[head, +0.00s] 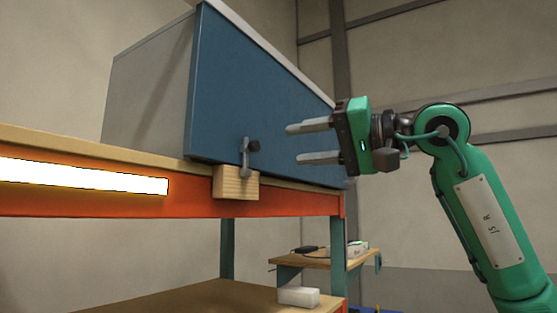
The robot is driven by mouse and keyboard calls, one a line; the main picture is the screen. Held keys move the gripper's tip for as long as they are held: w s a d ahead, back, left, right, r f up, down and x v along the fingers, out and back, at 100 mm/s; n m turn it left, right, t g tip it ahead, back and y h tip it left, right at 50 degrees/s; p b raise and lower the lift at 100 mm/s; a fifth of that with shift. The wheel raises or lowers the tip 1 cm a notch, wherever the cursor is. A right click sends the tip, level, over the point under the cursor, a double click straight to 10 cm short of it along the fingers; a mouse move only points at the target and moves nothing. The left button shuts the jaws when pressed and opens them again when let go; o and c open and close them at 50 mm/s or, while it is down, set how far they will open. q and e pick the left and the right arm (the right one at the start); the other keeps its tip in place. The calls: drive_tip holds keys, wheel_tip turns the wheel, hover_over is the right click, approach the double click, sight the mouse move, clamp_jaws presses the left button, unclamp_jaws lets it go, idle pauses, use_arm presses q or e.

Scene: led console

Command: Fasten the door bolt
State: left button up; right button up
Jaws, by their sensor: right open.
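The door bolt (246,158) is a small grey metal lever with a dark knob at its top right. It sits low on the blue door (262,95) of a grey cabinet, and its lower end reaches down to a wooden block (236,183) on the front of the bench. Whether it is inside the block or in front of it, I cannot tell. My right gripper (306,142) is open and empty, its two grey fingers pointing left, to the right of the bolt and apart from it. My left gripper is not in view.
The cabinet stands on a wooden bench top (90,146) with an orange front beam (95,203) that carries a bright light strip (85,176). Below are a lower shelf, a white block (298,296) and a small side shelf (318,261) with items. Open space lies right of the cabinet.

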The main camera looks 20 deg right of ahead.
drive_tip(key=b+v, duration=0.1)
drive_tip(key=v, duration=0.5)
drive_tip(key=shift+b, duration=0.3)
